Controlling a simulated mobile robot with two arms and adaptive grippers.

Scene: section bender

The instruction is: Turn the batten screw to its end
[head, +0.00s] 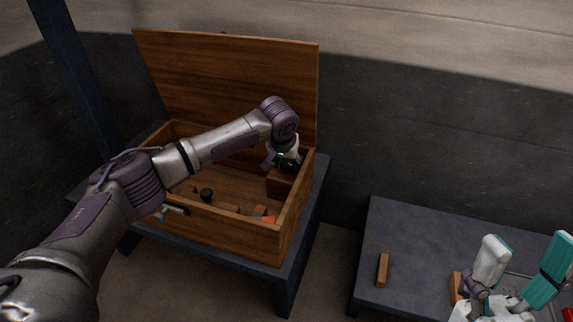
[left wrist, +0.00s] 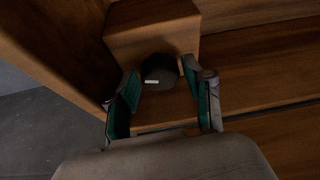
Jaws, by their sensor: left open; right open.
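An open wooden chest (head: 230,229) stands on a dark table, its lid raised. My left gripper (head: 284,161) reaches into its right end, above a wooden block (head: 279,184). In the left wrist view, a dark round knob with a white mark, seemingly the batten screw (left wrist: 160,72), sits at the block (left wrist: 152,34). The open fingers of my left gripper (left wrist: 161,78) stand one on each side of the knob; contact cannot be told. In the head view the gripper mostly hides this knob. My right gripper (head: 525,250) is open and empty at the lower right, over another table.
Inside the chest are another black knob (head: 206,194) and an orange piece (head: 268,219). The right-hand dark table (head: 420,235) carries a wooden bar (head: 382,270) and a red object (head: 568,314). The raised lid (head: 235,85) stands behind my left arm.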

